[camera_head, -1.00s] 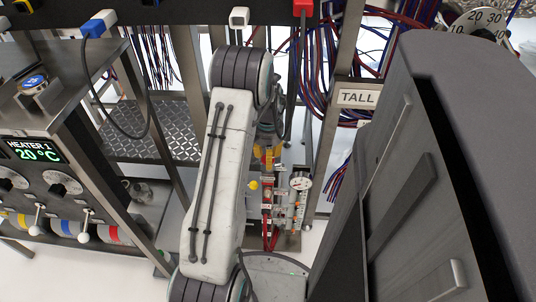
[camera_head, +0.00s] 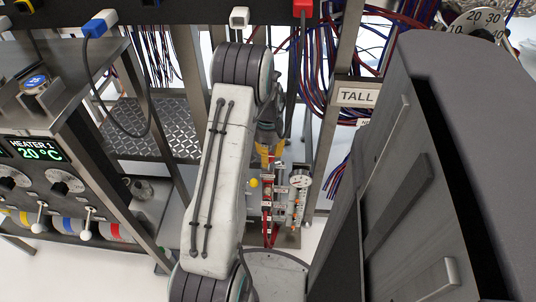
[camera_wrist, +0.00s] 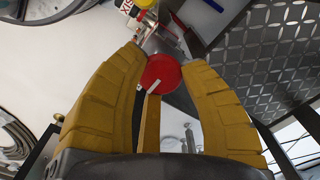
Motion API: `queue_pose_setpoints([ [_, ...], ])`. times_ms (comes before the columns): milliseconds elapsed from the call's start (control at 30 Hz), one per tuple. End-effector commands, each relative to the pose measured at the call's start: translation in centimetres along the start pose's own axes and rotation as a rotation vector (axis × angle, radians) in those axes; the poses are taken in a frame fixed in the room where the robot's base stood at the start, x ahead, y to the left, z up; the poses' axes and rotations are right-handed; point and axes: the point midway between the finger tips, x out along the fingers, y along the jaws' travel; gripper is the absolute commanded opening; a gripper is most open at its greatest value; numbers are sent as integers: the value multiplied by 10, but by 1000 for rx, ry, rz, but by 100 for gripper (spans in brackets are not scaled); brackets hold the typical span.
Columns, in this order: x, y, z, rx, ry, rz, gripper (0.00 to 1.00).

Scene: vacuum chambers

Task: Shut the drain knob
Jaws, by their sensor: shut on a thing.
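A round red knob (camera_wrist: 163,72) with a white pointer stripe shows in the wrist view, between the two yellow fingers of my gripper (camera_wrist: 162,58). My gripper is shut on this knob, with one finger on each side of it. No label naming it as the drain knob can be read. In the head view my gripper (camera_head: 263,149) is at the small valve assembly (camera_head: 287,203) in the middle. My arm hides much of it there, and the red knob cannot be made out clearly.
A round white gauge (camera_head: 300,179) and a yellow knob (camera_head: 254,183) sit close to my gripper. The heater panel (camera_head: 45,180) stands at left. A frame post with a TALL sign (camera_head: 358,96) and hanging cables (camera_head: 318,80) are close on the right.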

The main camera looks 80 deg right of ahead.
Motion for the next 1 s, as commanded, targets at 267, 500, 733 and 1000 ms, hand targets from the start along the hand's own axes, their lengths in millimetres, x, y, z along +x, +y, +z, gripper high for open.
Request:
queue_pose_setpoints([
  [267, 1, 0, 0, 0, -2, 1, 54],
  [500, 0, 0, 0, -1, -1, 0, 66],
  [733, -3, 0, 0, -1, 1, -1, 66],
  [1000, -38, 0, -1, -1, 3, -2, 66],
])
